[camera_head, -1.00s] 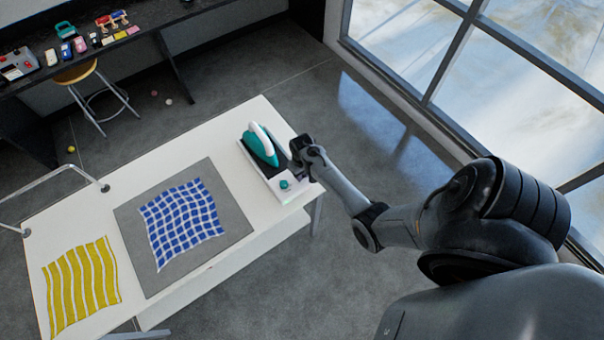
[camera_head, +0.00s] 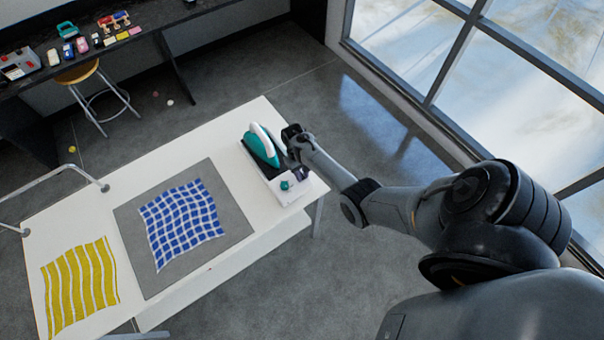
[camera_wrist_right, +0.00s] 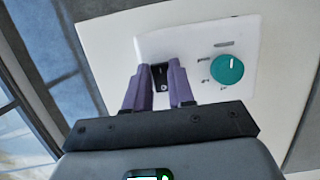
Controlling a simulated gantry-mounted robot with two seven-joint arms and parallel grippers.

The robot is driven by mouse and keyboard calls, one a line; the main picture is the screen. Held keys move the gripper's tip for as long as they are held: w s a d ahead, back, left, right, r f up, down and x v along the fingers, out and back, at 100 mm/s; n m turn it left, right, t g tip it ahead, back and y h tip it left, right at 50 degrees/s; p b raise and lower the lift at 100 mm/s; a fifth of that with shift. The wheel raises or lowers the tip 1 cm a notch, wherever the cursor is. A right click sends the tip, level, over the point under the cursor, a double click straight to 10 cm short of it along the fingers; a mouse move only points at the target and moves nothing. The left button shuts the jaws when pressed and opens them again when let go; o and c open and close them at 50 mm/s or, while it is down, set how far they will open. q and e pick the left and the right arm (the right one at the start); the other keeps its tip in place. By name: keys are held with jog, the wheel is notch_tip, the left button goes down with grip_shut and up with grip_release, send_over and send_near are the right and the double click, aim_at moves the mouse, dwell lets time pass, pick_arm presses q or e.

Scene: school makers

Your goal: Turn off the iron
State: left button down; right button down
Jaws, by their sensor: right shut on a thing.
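The teal iron (camera_head: 261,149) with a white handle rests tilted on its stand at the right end of the white table. The stand's white control base (camera_head: 290,193) carries a round teal dial (camera_head: 284,185). The wrist view shows this white panel (camera_wrist_right: 190,45) and teal dial (camera_wrist_right: 227,70) with small marks around it. My right gripper (camera_head: 301,172) is at the base, beside the dial. In the wrist view its fingers (camera_wrist_right: 160,72) are shut on a small black part (camera_wrist_right: 160,77) of the panel, left of the dial. My left gripper is not in view.
A blue checked cloth (camera_head: 180,220) lies on a grey mat (camera_head: 133,240) on the white table (camera_head: 235,135). A yellow striped cloth (camera_head: 80,288) lies further left. A dark bench with several small items and a stool (camera_head: 78,72) stand behind. Windows are at the right.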

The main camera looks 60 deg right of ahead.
jog(key=c, duration=1)
grip_release()
jog(key=shift+o, duration=0.2)
jog(key=shift+r, duration=0.1)
jog(key=p+v, duration=0.6)
jog(key=v, duration=0.4)
jog(key=shift+r+p, duration=0.25)
jog(key=shift+p, duration=0.1)
jog(key=shift+w, duration=0.1)
